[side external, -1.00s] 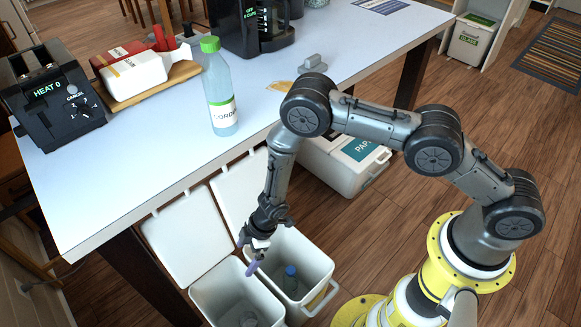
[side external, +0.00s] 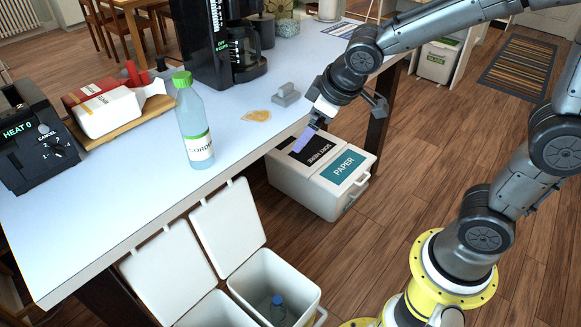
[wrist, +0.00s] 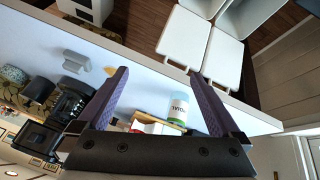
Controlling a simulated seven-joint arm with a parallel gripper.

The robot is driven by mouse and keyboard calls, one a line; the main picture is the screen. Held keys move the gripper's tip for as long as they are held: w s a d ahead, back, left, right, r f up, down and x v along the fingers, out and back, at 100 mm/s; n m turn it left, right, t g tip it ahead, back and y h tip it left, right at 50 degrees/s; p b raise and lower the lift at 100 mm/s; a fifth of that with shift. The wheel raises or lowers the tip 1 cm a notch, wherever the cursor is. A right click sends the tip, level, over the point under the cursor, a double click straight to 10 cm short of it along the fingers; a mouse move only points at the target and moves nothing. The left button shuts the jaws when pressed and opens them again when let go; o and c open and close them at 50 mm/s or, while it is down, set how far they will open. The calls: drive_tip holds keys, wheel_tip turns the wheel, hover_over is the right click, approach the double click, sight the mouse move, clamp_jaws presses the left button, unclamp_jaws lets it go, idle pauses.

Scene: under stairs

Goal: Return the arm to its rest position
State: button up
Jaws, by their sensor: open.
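My gripper (side external: 306,138) is raised beside the front edge of the table, above the closed bin with the PAPER label. In the wrist view my gripper (wrist: 160,98) shows two purple fingers wide apart with nothing held between them. My arm reaches up from its yellow base at the lower right, and its upper links run out of the top right of the side view.
The white table (side external: 120,190) holds a green-capped bottle (side external: 193,125), a toaster (side external: 35,150), a coffee maker (side external: 225,45) and a grey object (side external: 286,96). Open bins (side external: 270,285) stand below its front edge, one with a bottle (side external: 278,308) inside.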

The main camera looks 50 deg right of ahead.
drive_tip(key=s+d+r+m, duration=0.1)
drive_tip(key=s+r+m, duration=0.1)
drive_tip(key=s, duration=0.7)
drive_tip(key=s+d+r+m, duration=0.1)
drive_tip(key=s+r, duration=0.1)
drive_tip(key=s, duration=0.8)
drive_tip(key=shift+s+d+m+y, duration=0.15)
drive_tip(key=shift+d+m+y, duration=0.15)
drive_tip(key=shift+m+y, duration=0.1)
